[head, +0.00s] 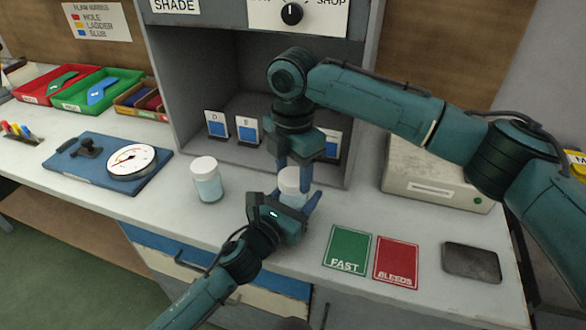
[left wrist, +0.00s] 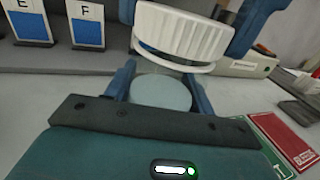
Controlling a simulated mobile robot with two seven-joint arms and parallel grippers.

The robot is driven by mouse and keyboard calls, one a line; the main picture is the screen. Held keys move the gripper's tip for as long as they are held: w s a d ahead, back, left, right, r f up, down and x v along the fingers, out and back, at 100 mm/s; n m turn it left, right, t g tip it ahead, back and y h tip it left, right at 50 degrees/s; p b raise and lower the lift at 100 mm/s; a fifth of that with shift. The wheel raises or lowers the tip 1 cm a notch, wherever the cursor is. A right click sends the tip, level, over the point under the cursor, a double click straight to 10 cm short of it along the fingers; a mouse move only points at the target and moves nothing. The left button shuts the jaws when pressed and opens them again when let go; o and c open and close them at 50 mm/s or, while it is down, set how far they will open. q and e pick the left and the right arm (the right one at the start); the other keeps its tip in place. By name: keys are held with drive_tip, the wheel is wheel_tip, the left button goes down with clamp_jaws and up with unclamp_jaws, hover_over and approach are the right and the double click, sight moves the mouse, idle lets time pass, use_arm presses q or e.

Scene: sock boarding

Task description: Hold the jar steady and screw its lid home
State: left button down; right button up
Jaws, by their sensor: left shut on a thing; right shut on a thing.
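The jar (left wrist: 160,92) is pale blue and stands upright on the bench at the cabinet's front. My left gripper (head: 284,199) is shut around its body, one finger on each side. The white ribbed lid (left wrist: 185,35) is above the jar, between the fingers of my right gripper (head: 292,178), which reaches down from above and is shut on it. The lid also shows in the head view (head: 291,181). A pale rim shows just under the lid in the left wrist view; how far the lid is seated I cannot tell. My left gripper hides much of the jar in the head view.
A second white-lidded jar (head: 207,180) stands to the left. A dial gauge (head: 131,162) on a blue base is farther left. Green FAST (head: 347,249) and red BLEEDS (head: 396,262) cards and a dark pad (head: 471,263) lie to the right. The grey cabinet (head: 180,115) stands behind.

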use_arm(q)
drive_tip(key=shift+a, duration=0.1)
use_arm(e)
drive_tip(key=m, duration=0.4)
drive_tip(key=shift+m, duration=0.4)
use_arm(q)
drive_tip(key=shift+w, duration=0.1)
use_arm(e)
drive_tip(key=m, duration=0.4)
drive_tip(key=shift+f+m, duration=0.1)
drive_tip(key=shift+m, duration=0.2)
drive_tip(key=m, duration=2)
drive_tip(key=shift+m, duration=0.3)
drive_tip(key=o, duration=1.2)
wheel_tip(320, 180, up, 12)
drive_tip(key=shift+r, duration=0.1)
